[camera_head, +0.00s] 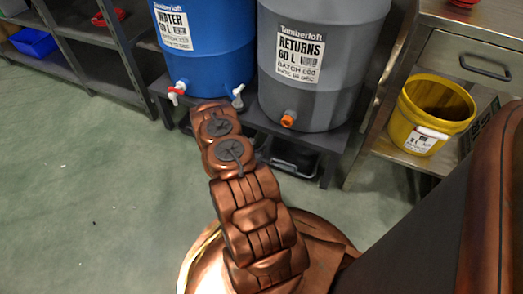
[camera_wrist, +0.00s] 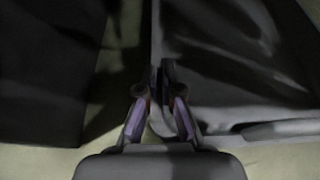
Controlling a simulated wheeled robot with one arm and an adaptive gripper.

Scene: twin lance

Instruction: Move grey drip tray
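In the wrist view, a grey tray-like thing (camera_wrist: 235,105), which I take for the grey drip tray, fills the right side. Its left edge runs up the middle of the picture. My gripper (camera_wrist: 160,82) has its fingertips drawn close together at that edge, seemingly with the thin rim between them. The dim light makes the contact hard to see. In the head view my arm reaches to the low shelf and hides the gripper. A dark shape with a pale grey rim (camera_head: 293,169) shows under that shelf; I cannot tell if it is the same tray.
A blue water barrel (camera_head: 207,50) and a grey returns barrel (camera_head: 330,100) stand on the dark low shelf (camera_head: 262,124) with taps facing out. A yellow bucket (camera_head: 408,112) stands on a metal bench at right. A shelf rack is at left. The green floor (camera_head: 85,190) at left is clear.

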